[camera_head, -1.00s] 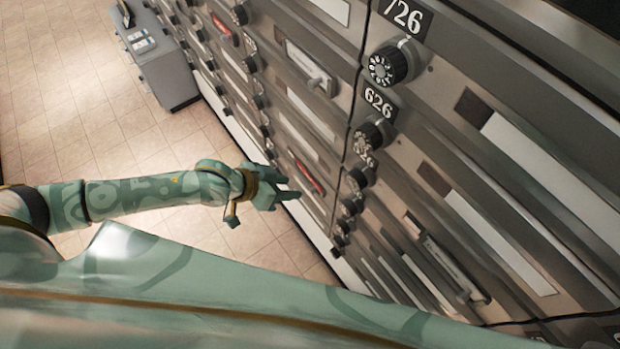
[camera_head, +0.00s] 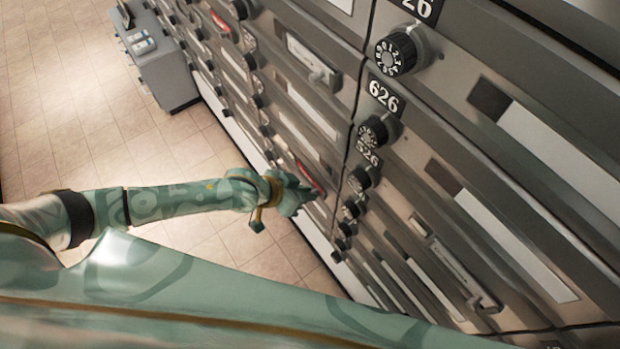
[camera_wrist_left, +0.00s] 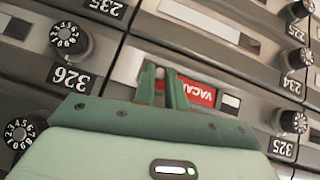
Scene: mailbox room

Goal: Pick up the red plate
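The red plate (camera_head: 309,175) is a small strip with white lettering on the front of a grey mailbox door. In the left wrist view the plate (camera_wrist_left: 198,92) shows upside-down letters, and its left end is partly hidden by my fingers. My left gripper (camera_head: 302,196) is right at the mailbox front beside the plate. In the wrist view the gripper (camera_wrist_left: 161,86) has its two green fingers a little apart, with a narrow gap between them. One finger overlaps the plate; whether it touches is unclear. My right gripper is not in view.
The mailbox wall (camera_head: 440,215) fills the right side, with black dials (camera_head: 395,54), number labels and white strips. Another red plate (camera_head: 221,22) is farther along. A grey cabinet (camera_head: 160,70) stands at the far left. The tiled floor (camera_head: 95,110) is clear.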

